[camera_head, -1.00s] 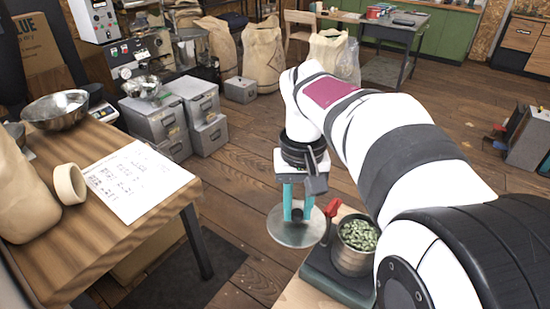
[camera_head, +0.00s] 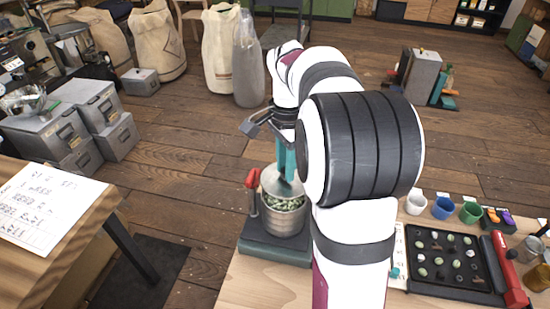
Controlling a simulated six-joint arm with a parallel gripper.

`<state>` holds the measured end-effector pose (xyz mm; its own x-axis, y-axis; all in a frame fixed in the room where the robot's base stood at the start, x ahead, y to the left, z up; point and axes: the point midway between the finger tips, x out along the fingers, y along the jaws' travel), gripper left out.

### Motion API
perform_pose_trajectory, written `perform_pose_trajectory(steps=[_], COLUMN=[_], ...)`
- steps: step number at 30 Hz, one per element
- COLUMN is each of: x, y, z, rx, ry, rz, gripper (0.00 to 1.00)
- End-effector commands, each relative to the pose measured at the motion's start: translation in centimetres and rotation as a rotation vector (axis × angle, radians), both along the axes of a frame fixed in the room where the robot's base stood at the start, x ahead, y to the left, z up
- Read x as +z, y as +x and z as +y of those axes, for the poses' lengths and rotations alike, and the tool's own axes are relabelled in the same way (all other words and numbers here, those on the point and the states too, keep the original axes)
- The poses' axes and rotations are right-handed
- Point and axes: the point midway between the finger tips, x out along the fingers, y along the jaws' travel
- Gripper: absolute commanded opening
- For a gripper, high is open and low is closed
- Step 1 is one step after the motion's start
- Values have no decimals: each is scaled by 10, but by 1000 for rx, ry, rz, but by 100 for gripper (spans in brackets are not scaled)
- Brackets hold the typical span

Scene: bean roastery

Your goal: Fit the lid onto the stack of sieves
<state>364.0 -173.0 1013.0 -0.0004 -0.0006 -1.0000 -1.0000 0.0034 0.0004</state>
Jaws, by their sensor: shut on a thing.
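My gripper (camera_head: 287,163), with teal fingers, is shut on the round metal lid (camera_head: 272,182). The lid is over the back part of the sieve stack (camera_head: 282,222), and my arm hides its right side. The stack is a round metal cylinder with green beans (camera_head: 284,203) showing at its open top, in front of the lid. It stands on a dark base (camera_head: 262,247) with a red-handled lever (camera_head: 252,180) at its left. I cannot tell whether the lid touches the rim.
On the right of the light wooden bench (camera_head: 245,285) are a black tray with bean samples (camera_head: 440,285), small coloured cups (camera_head: 443,208) and a red tool (camera_head: 508,270). Another table (camera_head: 85,245) with a paper sheet stands at the left.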

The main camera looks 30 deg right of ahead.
Motion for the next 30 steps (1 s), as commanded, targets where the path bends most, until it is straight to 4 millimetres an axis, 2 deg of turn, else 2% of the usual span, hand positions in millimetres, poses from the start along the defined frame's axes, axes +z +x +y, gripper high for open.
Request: perform_pose_trajectory(steps=[6,10,30], x=[-27,-35,-36], y=[0,0,0], z=[1,1,1], rx=[3,3,4], ry=[1,0,0], rz=[2,0,-1], gripper=[0,0,0])
